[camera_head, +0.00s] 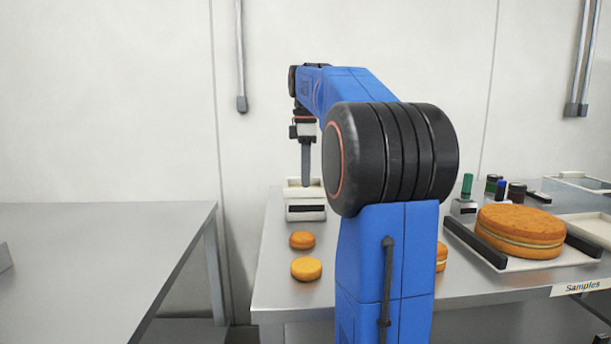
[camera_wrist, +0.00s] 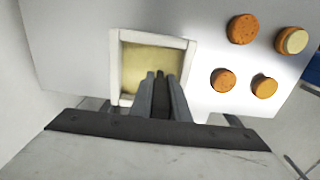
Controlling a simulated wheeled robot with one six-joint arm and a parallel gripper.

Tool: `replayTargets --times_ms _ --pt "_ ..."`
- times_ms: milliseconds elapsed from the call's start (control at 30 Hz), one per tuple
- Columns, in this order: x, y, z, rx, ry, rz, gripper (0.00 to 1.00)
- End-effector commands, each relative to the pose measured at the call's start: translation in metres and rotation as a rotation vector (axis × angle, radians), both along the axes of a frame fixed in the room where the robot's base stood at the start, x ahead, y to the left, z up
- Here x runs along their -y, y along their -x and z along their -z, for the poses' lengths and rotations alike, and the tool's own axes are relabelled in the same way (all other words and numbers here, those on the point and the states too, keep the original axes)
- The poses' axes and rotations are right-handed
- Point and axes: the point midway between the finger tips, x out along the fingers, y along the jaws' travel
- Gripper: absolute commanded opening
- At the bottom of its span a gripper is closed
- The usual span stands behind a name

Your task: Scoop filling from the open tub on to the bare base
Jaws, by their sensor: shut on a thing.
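The open tub (camera_head: 305,205) is a white box at the back left of the bench, with a dark front strip. The wrist view shows pale yellow filling (camera_wrist: 138,68) inside it. My gripper (camera_head: 304,132) is above the tub, shut on a narrow dark grey tool (camera_head: 306,163) that points down to the tub's opening. The tool's tip is hidden, so I cannot tell how deep it is. Plain orange-brown rounds lie in front of the tub, one nearer it (camera_head: 302,240) and one nearer the edge (camera_head: 306,268). I cannot tell which is the bare base.
Another round (camera_wrist: 291,40) has a pale top. A large filled cake (camera_head: 520,228) sits on a tray (camera_head: 535,265) at right, near a "Samples" label (camera_head: 580,287). Small coloured-capped items (camera_head: 467,190) stand behind. A bare steel table (camera_head: 90,260) is at left, across a gap.

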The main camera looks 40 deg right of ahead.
Motion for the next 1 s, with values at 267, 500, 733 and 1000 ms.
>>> replayTargets --times_ms 267,500,733,1000 --pt "0.0 -0.001 -0.01 0.002 0.001 0.0 0.0" --pt "0.0 -0.001 -0.024 0.002 0.001 0.0 0.0" --pt "0.0 0.0 -0.037 0.002 0.001 0.0 0.0" --pt "0.0 0.0 -0.052 0.002 0.001 0.0 0.0"
